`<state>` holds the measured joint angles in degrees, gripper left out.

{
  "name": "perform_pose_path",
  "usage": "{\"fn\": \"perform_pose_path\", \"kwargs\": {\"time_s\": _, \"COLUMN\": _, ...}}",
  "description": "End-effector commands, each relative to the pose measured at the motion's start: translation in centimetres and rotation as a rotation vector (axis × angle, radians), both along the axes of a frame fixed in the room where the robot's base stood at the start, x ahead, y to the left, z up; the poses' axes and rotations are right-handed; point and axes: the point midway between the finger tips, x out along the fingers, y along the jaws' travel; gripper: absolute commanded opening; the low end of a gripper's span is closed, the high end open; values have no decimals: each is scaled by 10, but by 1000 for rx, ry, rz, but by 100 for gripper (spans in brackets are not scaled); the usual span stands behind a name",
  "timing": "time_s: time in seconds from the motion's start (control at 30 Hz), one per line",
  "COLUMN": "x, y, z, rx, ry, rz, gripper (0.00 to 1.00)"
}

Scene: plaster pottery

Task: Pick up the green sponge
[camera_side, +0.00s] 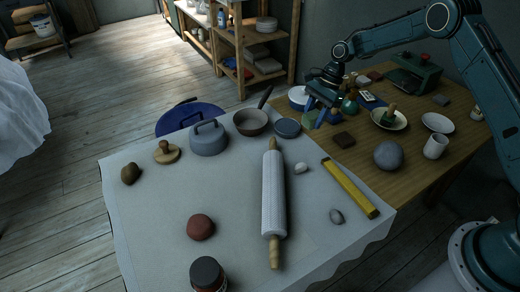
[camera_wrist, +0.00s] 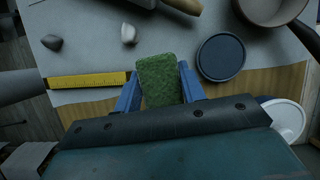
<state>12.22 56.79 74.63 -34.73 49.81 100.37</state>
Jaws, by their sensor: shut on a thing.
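The green sponge (camera_wrist: 160,78) is a rounded rectangular block in the wrist view, set between the two blue fingers of my gripper (camera_wrist: 158,88). The fingers touch its left and right sides, and my gripper is shut on it. In the side view my gripper (camera_side: 318,112) is at the back of the table, near the edge of the white cloth. Only a small green part of the sponge (camera_side: 308,117) shows there beside the blue fingers. I cannot tell whether the sponge still touches the surface.
A dark blue round lid (camera_side: 287,128) lies close by, also in the wrist view (camera_wrist: 221,57). A rolling pin (camera_side: 273,195) lies on the cloth.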

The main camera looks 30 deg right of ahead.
Motion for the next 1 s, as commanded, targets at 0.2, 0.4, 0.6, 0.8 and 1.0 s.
{"fn": "perform_pose_path", "kwargs": {"time_s": 0.2, "x": 1, "y": -1, "z": 48, "rx": -1, "ry": -5, "rz": -2, "gripper": 19}}
{"fn": "perform_pose_path", "kwargs": {"time_s": 0.4, "x": 1, "y": -1, "z": 77, "rx": -1, "ry": -3, "rz": -1, "gripper": 19}}
{"fn": "perform_pose_path", "kwargs": {"time_s": 0.6, "x": 0, "y": 0, "z": 92, "rx": -1, "ry": -2, "rz": -2, "gripper": 19}}
{"fn": "perform_pose_path", "kwargs": {"time_s": 0.8, "x": 0, "y": 0, "z": 95, "rx": 0, "ry": -1, "rz": -1, "gripper": 19}}
{"fn": "perform_pose_path", "kwargs": {"time_s": 1.0, "x": 0, "y": 0, "z": 94, "rx": 0, "ry": -1, "rz": -1, "gripper": 19}}
